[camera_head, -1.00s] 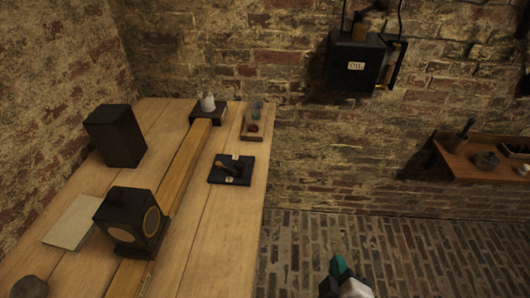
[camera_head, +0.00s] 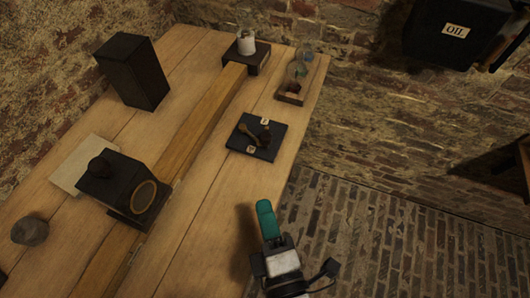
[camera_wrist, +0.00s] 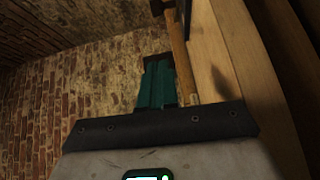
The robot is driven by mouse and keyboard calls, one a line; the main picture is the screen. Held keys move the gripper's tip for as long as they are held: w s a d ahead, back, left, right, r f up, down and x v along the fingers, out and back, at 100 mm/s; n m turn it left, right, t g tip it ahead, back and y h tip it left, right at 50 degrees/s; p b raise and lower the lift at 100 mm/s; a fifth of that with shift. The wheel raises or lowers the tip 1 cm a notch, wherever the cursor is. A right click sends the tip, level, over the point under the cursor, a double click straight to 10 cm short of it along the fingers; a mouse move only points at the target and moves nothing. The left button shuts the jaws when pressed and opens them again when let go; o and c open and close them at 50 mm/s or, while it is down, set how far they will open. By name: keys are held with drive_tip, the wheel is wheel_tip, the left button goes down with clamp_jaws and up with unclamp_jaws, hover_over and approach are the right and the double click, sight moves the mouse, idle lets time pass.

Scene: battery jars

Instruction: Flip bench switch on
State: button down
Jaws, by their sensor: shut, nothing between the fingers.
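The bench switch is a black square base (camera_head: 257,137) with a dark lever (camera_head: 252,136) and small white labels at two opposite edges. It lies flat on the wooden bench (camera_head: 213,188). The lever leans toward the left of the base; I cannot read the labels. My gripper (camera_head: 265,208), with teal fingers, is shut and empty. It is at the bench's right edge, nearer the camera than the switch and apart from it. In the wrist view the teal fingers (camera_wrist: 157,85) show beside the wooden bench edge, and I cannot make out the switch there.
A wooden rail (camera_head: 203,128) runs along the bench. A black lamp-like box (camera_head: 124,186), a tall black box (camera_head: 133,72), a white jar (camera_head: 246,42) on a dark stand and a small tray (camera_head: 291,90) stand around. An OIL box (camera_head: 455,35) hangs on the brick wall.

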drive_tip(key=p, duration=0.3)
approach(267, 143)
drive_tip(key=w+a, duration=0.2)
drive_tip(key=a, duration=0.1)
drive_tip(key=w+a, duration=0.1)
drive_tip(key=a, duration=0.1)
drive_tip(key=shift+a+r, duration=0.15)
drive_tip(key=shift+a, duration=0.05)
drive_tip(key=shift+w+d, duration=0.65)
drive_tip(key=shift+w, duration=0.3)
drive_tip(key=shift+w+d+f, duration=0.25)
drive_tip(key=shift+w+d, duration=0.05)
drive_tip(key=shift+w, duration=0.35)
